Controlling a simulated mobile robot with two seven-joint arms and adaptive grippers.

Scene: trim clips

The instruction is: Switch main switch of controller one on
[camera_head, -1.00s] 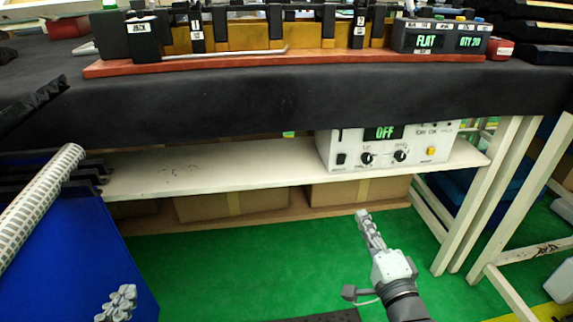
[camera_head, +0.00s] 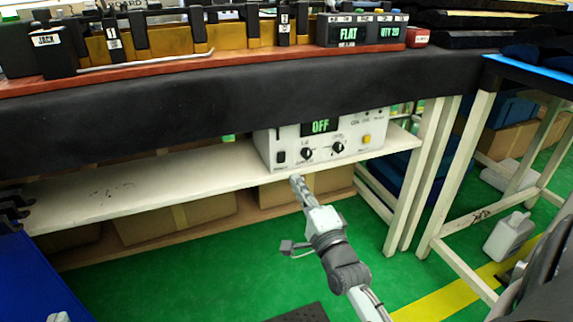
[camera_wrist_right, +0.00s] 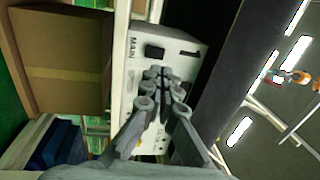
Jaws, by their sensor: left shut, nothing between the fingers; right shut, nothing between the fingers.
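The controller (camera_head: 350,122) is a white box on the shelf under the bench, with a green OFF display (camera_head: 321,126). Its black main switch (camera_head: 281,156) sits at the lower left of its front. In the right wrist view the switch (camera_wrist_right: 154,53) shows beside the label MAIN, and a black 1 marks the panel. My right gripper (camera_head: 296,180) is shut and empty, just below and in front of the switch. Its fingertips (camera_wrist_right: 162,80) appear close to the switch; contact cannot be told. My left gripper (camera_head: 59,317) barely shows at the bottom left edge, shut and empty.
Two black knobs (camera_head: 307,154) and a yellow button (camera_head: 367,139) lie right of the switch. The dark bench edge (camera_head: 200,118) overhangs the controller. The white shelf (camera_head: 150,187) is bare to its left. Cardboard boxes (camera_head: 178,218) stand below.

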